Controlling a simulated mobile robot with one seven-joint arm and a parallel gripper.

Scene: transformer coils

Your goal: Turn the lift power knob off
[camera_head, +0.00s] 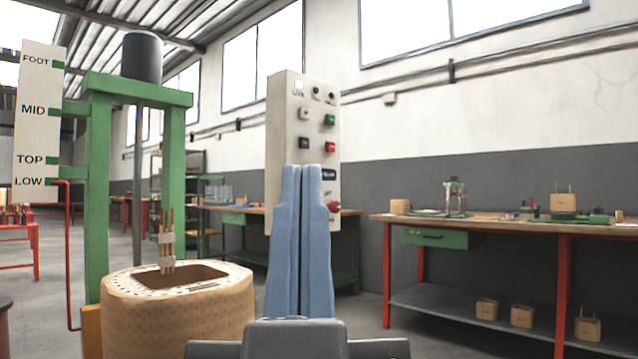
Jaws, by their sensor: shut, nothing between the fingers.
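A pale grey control box (285,110) stands upright in the middle of the view. Its face carries small indicators at the top, a green button (329,119), a red button (330,147) and two dark buttons on the left. A red knob (334,207) sits low at the box's right edge, below small lettering too blurred to read surely. My gripper (308,169) has two light blue fingers pointing up, pressed together and empty. It covers the box's lower middle, just left of the knob. I cannot tell the knob's setting or its depth from my fingers.
A green lift frame (97,190) with a scale marked FOOT, MID, TOP and LOW stands left. A wound tan coil (180,315) is in front of it. A workbench (470,228) with red legs stands right. Open floor lies between the box and that bench.

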